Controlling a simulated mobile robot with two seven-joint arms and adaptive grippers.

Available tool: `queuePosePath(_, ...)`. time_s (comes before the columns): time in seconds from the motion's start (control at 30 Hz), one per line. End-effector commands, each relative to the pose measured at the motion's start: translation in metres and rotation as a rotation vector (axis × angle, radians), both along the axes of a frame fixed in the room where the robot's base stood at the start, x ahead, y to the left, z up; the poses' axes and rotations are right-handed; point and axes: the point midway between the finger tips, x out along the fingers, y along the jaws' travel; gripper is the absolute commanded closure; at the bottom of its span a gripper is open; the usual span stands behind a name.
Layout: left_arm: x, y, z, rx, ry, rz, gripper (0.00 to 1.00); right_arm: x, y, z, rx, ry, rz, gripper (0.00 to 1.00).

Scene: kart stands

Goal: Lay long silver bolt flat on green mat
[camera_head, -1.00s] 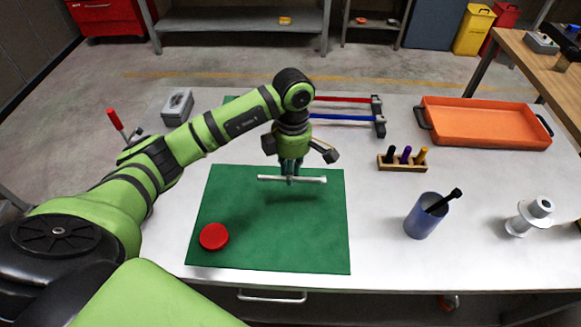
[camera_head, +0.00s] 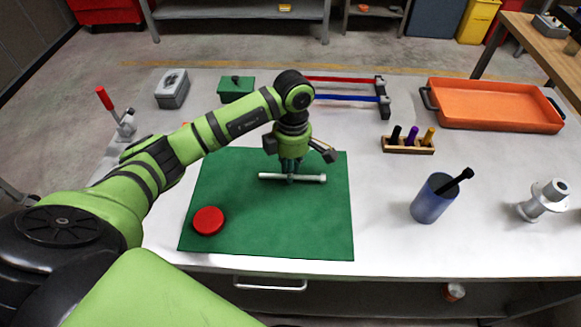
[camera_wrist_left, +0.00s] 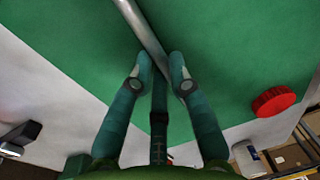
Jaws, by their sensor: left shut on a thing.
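The long silver bolt (camera_head: 310,178) lies level, left to right, over the upper part of the green mat (camera_head: 290,228). My left gripper (camera_head: 291,177) points down and is shut on the bolt near its middle. In the left wrist view the bolt (camera_wrist_left: 138,22) runs out from between the fingertips (camera_wrist_left: 160,72), with the mat (camera_wrist_left: 225,50) behind it. The bolt is close to the mat; I cannot tell whether it touches. My right gripper is not in view.
A red round object (camera_head: 208,221) sits on the mat's near left. A blue cup (camera_head: 431,203), a wooden block with several pegs (camera_head: 408,147) and an orange tray (camera_head: 495,121) stand to the right. Clamps with red and blue bars (camera_head: 345,97) lie behind.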

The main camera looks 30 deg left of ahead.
Motion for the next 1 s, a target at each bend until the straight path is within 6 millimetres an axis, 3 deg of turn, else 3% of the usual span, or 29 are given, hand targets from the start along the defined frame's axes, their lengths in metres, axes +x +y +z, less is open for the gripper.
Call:
queuePosePath(0.07,0.000,0.000,0.001,0.000,-0.001,0.000,1.00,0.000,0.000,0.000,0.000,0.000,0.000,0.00)
queuePosePath(0.1,0.000,0.000,0.001,0.000,-0.001,0.000,0.65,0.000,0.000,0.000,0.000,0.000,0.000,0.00)
queuePosePath(0.13,0.000,0.000,0.001,0.000,-0.001,0.000,0.53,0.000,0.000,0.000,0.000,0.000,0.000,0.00)
queuePosePath(0.57,0.001,0.000,0.006,0.001,-0.002,0.000,0.53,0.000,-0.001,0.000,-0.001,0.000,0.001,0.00)
queuePosePath(1.0,0.010,0.003,0.092,0.001,-0.005,0.000,0.53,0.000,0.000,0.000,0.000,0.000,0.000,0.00)
